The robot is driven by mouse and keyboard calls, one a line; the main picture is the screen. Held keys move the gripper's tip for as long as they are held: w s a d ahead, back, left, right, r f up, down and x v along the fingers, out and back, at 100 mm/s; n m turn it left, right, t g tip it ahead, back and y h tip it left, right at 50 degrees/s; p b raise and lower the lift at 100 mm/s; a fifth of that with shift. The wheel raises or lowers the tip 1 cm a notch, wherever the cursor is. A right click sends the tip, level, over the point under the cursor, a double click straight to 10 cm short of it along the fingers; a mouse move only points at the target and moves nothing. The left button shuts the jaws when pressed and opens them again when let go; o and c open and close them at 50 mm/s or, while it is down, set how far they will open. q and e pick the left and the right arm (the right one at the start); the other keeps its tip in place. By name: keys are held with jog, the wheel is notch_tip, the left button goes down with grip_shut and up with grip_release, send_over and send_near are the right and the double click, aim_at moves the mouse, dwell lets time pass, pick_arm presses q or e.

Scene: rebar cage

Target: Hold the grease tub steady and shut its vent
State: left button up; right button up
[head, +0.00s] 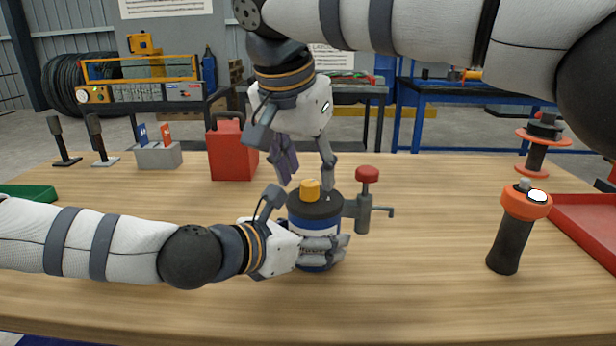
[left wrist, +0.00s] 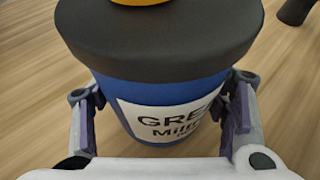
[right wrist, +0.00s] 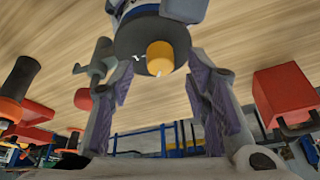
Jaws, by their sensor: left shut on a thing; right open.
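The grease tub (head: 305,225) is blue with a white label and a dark lid, upright on the wooden table. A yellow-orange vent knob (head: 310,188) sits on its lid and also shows in the right wrist view (right wrist: 160,57). My left gripper (head: 322,248) is shut around the tub's body; in the left wrist view the fingers flank the tub (left wrist: 165,90). My right gripper (head: 306,168) points down, open, just above the lid, with its fingers apart on either side of the knob.
A grey fitting with a red knob (head: 367,175) stands close by the tub's right side; I cannot tell if it is attached. A black and orange torch-like tool (head: 515,225) and a red tray (head: 590,222) are right. A red can (head: 230,150) stands behind. The front table is clear.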

pick_arm(q)
jog(key=shift+f, duration=0.1)
pick_arm(e)
jog(key=shift+x, duration=1.05)
grip_shut()
jog(key=shift+n, duration=0.4)
jog(key=shift+d+n+y, duration=0.1)
jog(key=shift+n+y, duration=1)
jog(key=shift+n, duration=1.4)
jog(key=shift+s, duration=0.1)
